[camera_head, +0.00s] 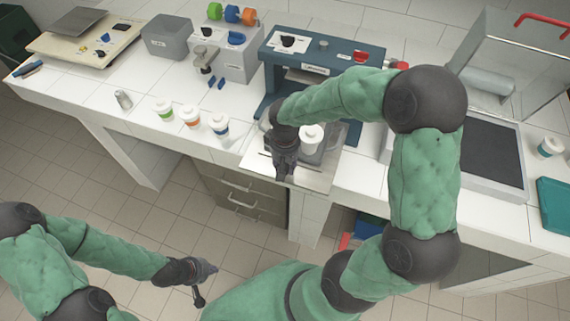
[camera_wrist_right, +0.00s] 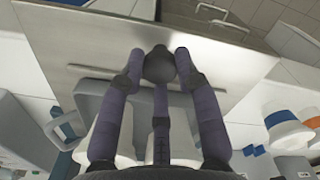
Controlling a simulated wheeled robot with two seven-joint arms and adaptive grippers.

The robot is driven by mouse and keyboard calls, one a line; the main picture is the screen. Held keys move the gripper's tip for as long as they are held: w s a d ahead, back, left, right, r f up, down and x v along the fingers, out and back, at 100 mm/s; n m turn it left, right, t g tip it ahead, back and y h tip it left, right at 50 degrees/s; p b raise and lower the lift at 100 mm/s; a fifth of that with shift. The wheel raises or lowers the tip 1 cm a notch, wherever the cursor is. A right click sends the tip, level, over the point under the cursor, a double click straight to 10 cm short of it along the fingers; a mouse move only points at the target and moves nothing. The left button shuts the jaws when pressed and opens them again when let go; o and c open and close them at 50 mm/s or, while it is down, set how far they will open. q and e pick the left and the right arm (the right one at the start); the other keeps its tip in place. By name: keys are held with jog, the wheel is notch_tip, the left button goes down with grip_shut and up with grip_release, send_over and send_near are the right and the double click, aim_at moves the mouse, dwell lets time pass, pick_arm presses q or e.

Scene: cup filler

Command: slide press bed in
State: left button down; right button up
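The blue press (camera_head: 290,52) stands at the back middle of the counter. Its flat metal bed (camera_head: 322,178) sticks out at the front, over the counter's front edge. A white-topped cylinder (camera_head: 312,132) stands on the bed. My right gripper (camera_head: 284,172) points down at the front part of the bed, beside the cylinder. In the wrist view its fingers (camera_wrist_right: 160,62) lie over the metal plate (camera_wrist_right: 245,65), with a dark rounded shape between the tips; I cannot tell whether they grip anything. My left gripper (camera_head: 207,283) is empty, fingers apart, above the floor.
A dark-topped tray (camera_head: 490,152) and a clear-walled case (camera_head: 510,70) are to the right. Drawers (camera_head: 243,192) lie below the counter.

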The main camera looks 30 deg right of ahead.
grip_shut()
jog(key=w+d+p, duration=0.1)
jog(key=w+d, duration=0.3)
jog(key=d, duration=0.1)
jog(key=w+d+p, duration=0.1)
jog(key=w+d, duration=0.4)
jog(key=w+d+p, duration=0.1)
jog(key=w+d, duration=0.3)
jog(key=d, duration=0.2)
jog(key=shift+w, duration=0.4)
jog(key=shift+w+d+r, duration=0.1)
jog(key=shift+d+r, duration=0.05)
jog(key=o, duration=0.7)
grip_release()
jog(key=shift+o, duration=1.1)
jog(key=shift+w+d, duration=0.1)
notch_tip(320, 180, up, 12)
